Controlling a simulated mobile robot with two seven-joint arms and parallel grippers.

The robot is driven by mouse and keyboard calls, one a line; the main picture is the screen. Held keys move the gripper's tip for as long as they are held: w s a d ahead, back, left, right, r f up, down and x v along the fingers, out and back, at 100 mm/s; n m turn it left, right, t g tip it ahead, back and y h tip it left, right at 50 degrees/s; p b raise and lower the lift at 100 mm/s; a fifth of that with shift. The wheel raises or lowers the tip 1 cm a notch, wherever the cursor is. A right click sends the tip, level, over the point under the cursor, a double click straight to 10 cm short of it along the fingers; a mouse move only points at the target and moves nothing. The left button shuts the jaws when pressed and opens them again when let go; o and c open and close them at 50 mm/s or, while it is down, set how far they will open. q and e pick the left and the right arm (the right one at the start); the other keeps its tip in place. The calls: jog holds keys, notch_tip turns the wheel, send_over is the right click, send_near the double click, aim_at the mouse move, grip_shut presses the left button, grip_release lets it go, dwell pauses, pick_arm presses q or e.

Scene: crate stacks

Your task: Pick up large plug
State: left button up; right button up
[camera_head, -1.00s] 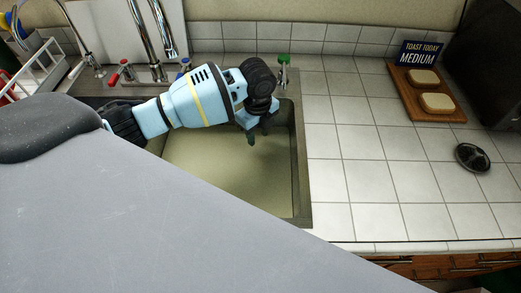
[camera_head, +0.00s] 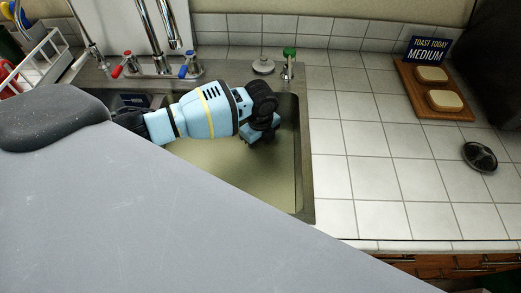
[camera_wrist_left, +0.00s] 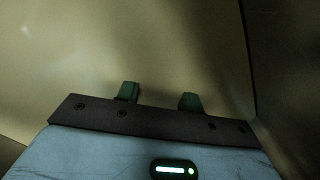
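A round grey plug-like disc with a small knob (camera_head: 263,66) lies on the sink's back ledge, left of the green-topped tap. A dark round ribbed disc (camera_head: 480,157) lies on the tiled counter at the right. I cannot tell for certain which is the large plug. My left gripper (camera_head: 262,137) is over the right part of the sink basin, in front of the grey disc and apart from it. The left wrist view shows its two green fingers (camera_wrist_left: 158,97) spread, with only bare basin behind them. My right gripper is not in view.
The sink's metal rim (camera_head: 307,190) surrounds the basin. Faucets with red (camera_head: 123,65) and blue handles stand behind it. A wooden board (camera_head: 430,88) with two bread slices sits at the back right. The middle counter tiles are clear.

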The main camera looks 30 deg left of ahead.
aim_at(260, 145)
pick_arm(q)
grip_shut()
jog(key=shift+r, duration=0.1)
